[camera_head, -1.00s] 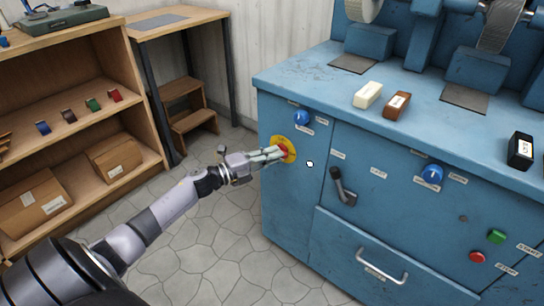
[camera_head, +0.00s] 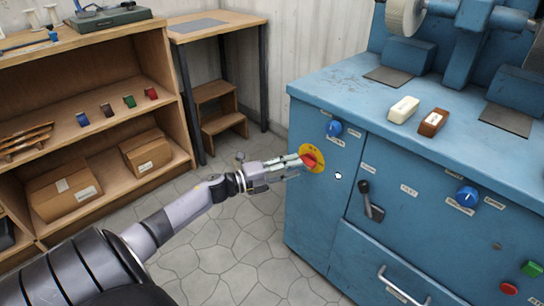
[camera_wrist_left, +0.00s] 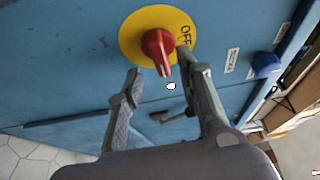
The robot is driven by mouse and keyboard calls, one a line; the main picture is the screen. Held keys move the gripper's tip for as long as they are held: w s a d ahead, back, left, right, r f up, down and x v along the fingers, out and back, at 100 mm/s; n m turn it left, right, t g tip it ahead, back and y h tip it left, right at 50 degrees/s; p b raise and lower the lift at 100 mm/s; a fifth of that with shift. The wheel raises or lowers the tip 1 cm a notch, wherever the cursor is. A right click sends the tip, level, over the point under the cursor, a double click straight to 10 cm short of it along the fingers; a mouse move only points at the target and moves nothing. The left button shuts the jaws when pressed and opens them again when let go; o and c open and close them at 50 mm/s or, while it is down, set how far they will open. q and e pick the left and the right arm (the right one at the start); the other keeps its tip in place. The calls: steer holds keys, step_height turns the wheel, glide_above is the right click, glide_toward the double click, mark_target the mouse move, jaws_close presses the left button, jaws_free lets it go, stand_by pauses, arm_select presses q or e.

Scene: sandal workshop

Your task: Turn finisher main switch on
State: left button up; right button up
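The main switch is a red rotary knob (camera_head: 309,160) on a round yellow plate (camera_head: 318,155), on the blue finisher's front at the upper left. In the left wrist view the red knob (camera_wrist_left: 158,46) sits on the yellow plate (camera_wrist_left: 130,40), with "OFF" printed near the right finger. My left gripper (camera_head: 300,165) is at the switch. In the wrist view its fingers are apart, one on each side of the knob's lower end. The right fingertip is close to the plate; I cannot tell whether either finger touches the knob. My right gripper is not in view.
A blue knob (camera_head: 333,128) is above the switch and a black lever (camera_head: 370,202) to its right. A drawer handle (camera_head: 405,288) and green button (camera_head: 532,268) are lower right. A wooden shelf (camera_head: 85,65) stands left; floor between is clear.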

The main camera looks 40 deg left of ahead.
arm_select(q)
steer(key=v, duration=0.9)
